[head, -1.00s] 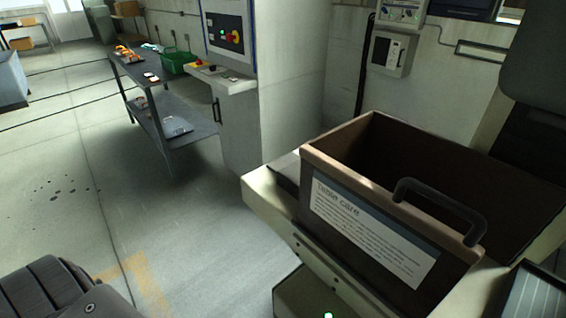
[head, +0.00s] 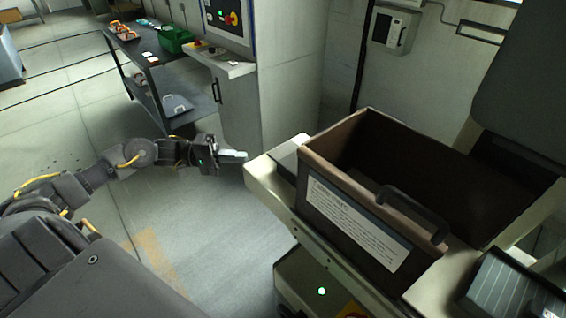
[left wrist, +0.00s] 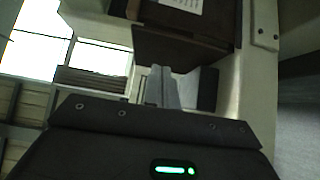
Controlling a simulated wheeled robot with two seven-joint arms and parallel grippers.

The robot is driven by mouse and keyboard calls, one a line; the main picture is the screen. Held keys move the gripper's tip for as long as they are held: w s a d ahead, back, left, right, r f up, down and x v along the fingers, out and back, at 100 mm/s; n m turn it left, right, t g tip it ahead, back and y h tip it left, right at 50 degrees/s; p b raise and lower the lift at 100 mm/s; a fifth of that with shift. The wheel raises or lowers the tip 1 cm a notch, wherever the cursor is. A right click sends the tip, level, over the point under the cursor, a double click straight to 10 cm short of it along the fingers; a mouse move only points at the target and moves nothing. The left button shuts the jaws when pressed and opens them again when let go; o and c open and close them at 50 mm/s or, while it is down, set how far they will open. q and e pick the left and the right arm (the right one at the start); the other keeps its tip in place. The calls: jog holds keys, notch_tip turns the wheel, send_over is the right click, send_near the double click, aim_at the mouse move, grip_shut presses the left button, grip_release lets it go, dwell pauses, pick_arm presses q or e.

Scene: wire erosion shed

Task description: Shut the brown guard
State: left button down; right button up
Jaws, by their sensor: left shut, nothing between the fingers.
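The brown guard (head: 330,231) stands on the pale machine bed at the right of the head view. It looks like a deep box with an open top, a printed white label on its front wall and a dark bar handle (head: 413,212) on its front rim. My left gripper (head: 243,156) is shut and empty. It is in the air left of the guard, close to the bed's left corner in the picture and apart from the handle. In the left wrist view, the shut fingers (left wrist: 161,74) point towards a dark brown surface (left wrist: 165,48). My right gripper is out of view.
The pale machine bed (head: 262,183) juts out under the guard. A grey cabinet (head: 237,115) with a control panel stands behind my left gripper. A dark bench (head: 150,50) holds a green crate (head: 177,40).

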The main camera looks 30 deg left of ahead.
pick_arm(q)
jog(key=s+d+p+x, duration=0.1)
jog(key=p+x, duration=0.4)
jog(key=x, duration=0.8)
jog(key=shift+s, duration=0.65)
jog(key=shift+f, duration=0.1)
